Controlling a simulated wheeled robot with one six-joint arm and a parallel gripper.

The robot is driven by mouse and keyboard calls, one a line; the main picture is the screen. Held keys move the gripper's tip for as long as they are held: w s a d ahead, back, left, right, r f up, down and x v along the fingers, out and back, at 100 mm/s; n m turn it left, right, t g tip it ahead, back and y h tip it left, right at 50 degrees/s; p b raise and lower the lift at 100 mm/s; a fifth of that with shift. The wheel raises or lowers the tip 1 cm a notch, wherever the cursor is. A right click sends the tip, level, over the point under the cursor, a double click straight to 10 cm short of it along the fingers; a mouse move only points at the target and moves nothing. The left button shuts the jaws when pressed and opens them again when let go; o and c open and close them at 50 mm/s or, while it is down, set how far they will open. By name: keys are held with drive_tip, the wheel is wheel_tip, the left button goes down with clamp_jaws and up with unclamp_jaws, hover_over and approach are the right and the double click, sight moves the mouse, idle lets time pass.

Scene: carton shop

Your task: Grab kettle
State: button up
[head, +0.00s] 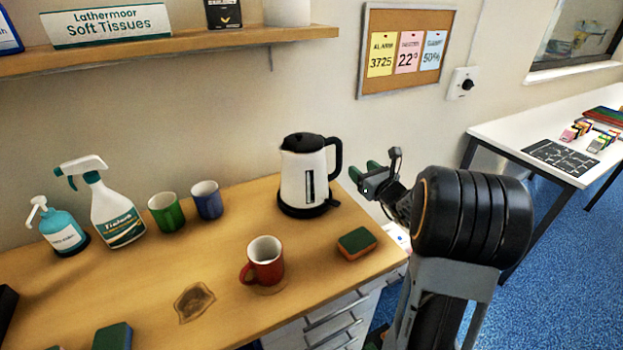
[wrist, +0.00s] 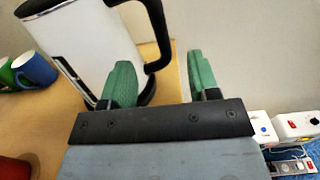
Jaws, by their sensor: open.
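A white kettle (head: 303,172) with a black lid, black handle and black base stands upright at the back right of the wooden counter. It also shows large in the wrist view (wrist: 95,45), with its handle (wrist: 158,35) on its right side. My gripper (head: 366,172) is just right of the kettle, beside its handle. In the wrist view its two green fingers (wrist: 163,88) are apart with nothing held between them. The lower handle is above and between the fingers in that picture; I cannot tell how near it is in depth.
On the counter (head: 120,285) are a red mug (head: 265,262), a sponge (head: 356,243), a green mug (head: 166,213), a blue mug (head: 207,199), a spray bottle (head: 113,208) and a pump bottle (head: 60,230). A brown stain (head: 194,302) lies in front. A shelf (head: 180,47) hangs above.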

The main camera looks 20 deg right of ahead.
sight(341, 152)
drive_tip(key=w, duration=0.2)
drive_tip(key=w+a+p, duration=0.1)
drive_tip(key=w, duration=0.4)
drive_tip(key=shift+w+a+r, duration=0.1)
drive_tip(key=shift+w+a, duration=0.3)
drive_tip(key=shift+w+a+p, duration=0.25)
drive_tip(key=shift+w+p, duration=0.2)
drive_tip(key=shift+w, duration=0.6)
drive_tip(key=shift+w+a+p, duration=0.25)
drive_tip(key=shift+w+p, duration=0.15)
drive_tip(key=shift+w, duration=0.65)
drive_tip(key=shift+c, duration=0.2)
clamp_jaws()
